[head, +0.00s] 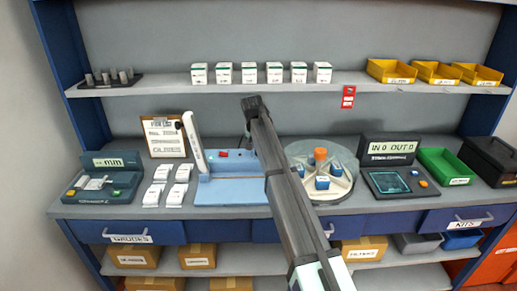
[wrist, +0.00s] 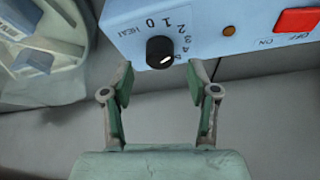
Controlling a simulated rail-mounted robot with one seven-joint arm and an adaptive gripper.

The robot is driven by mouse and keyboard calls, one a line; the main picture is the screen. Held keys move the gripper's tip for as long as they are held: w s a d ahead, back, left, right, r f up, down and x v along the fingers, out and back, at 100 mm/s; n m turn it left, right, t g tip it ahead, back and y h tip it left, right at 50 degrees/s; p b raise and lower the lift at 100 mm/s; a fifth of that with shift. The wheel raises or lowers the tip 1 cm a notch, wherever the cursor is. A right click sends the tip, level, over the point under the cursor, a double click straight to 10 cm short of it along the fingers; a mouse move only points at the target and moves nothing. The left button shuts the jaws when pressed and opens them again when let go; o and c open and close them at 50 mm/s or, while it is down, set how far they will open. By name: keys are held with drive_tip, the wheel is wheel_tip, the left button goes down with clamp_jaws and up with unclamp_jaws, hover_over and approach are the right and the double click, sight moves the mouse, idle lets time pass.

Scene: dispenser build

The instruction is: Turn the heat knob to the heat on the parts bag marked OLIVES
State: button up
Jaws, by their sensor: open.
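The black heat knob (wrist: 160,51) sits on a pale blue panel (wrist: 222,12) marked HEAT, with a number scale around it. A white mark on the knob points toward its right side in the wrist view; I cannot tell which setting it meets. My gripper (wrist: 161,76) is open, with its fingertips near the knob, one to either side; contact is not clear. In the head view my arm hides the gripper and the knob. Several white parts bags (head: 181,173) lie left of the blue sealer (head: 232,191); their print is too small to read.
An amber lamp (wrist: 229,30) and a red switch (wrist: 297,21) share the panel. The round turntable (head: 340,158) stands close by the sealer. A clipboard (head: 166,126) with a sheet stands behind the bags. A shelf (head: 216,91) runs above the bench.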

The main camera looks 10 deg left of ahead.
drive_tip(key=v, duration=0.9)
drive_tip(key=shift+r, duration=0.2)
